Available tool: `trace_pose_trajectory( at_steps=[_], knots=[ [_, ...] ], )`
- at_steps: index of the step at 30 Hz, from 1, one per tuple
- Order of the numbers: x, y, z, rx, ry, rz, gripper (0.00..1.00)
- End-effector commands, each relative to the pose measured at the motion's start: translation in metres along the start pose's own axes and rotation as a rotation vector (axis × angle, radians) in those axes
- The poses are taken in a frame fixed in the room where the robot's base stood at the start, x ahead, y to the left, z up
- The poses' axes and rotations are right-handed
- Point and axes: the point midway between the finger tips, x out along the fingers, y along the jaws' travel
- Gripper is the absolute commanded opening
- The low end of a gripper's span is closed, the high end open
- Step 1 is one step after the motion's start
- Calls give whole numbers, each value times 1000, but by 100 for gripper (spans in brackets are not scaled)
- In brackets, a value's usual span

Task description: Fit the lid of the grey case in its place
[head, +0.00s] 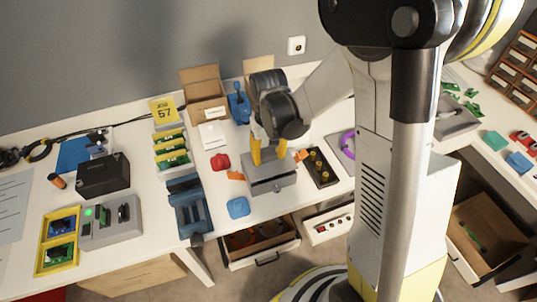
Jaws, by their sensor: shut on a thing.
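The grey case (273,190) stands on the white table, below my gripper. My gripper (268,160) comes down over it, its yellow fingers pointing down and shut on the grey lid (266,173). The lid lies at the top of the case, between and under the fingertips. From this view I cannot tell whether it is seated flush or a little above the rim. The inside of the case is hidden.
Close to the case are a black tray with yellow pegs (318,168), a blue block (238,207), a red piece (220,162) and orange pieces (235,176). A blue vice-like tool (188,205) stands to the left. An open drawer (258,245) is below the table edge.

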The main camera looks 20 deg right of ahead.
Motion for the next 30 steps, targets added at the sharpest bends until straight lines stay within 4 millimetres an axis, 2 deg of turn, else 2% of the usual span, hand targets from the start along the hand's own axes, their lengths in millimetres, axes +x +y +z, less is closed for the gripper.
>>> trace_pose_trajectory(
  at_steps=[5,29,30],
  knots=[
    [0,0,0,0,0,0,14],
    [23,0,0,0,0,0,14],
    [23,0,0,0,0,0,54]
  ],
)
